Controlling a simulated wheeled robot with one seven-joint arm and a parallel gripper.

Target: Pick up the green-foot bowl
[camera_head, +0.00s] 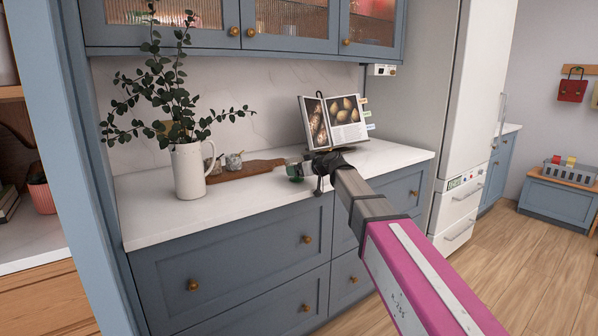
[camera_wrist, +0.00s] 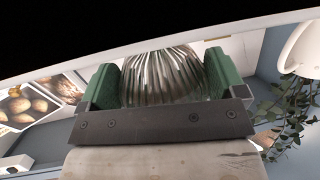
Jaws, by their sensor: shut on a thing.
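A ribbed, shiny grey bowl (camera_wrist: 165,72) sits between the two green finger pads of my gripper (camera_wrist: 162,82) in the wrist view. The pads press on it from both sides, so my gripper is shut on it. In the head view my gripper (camera_head: 296,171) is over the white counter, in front of the open cookbook. There the bowl is small and mostly hidden by the gripper. I cannot make out a green foot on it, nor tell whether it touches the counter.
A white jug (camera_head: 188,170) with leafy branches stands left on the counter (camera_head: 250,196). A wooden board (camera_head: 240,171) with small jars (camera_head: 233,162) lies behind. The open cookbook (camera_head: 335,122) stands beyond my gripper. Wall cabinets (camera_head: 290,22) hang above. Bare counter lies front left.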

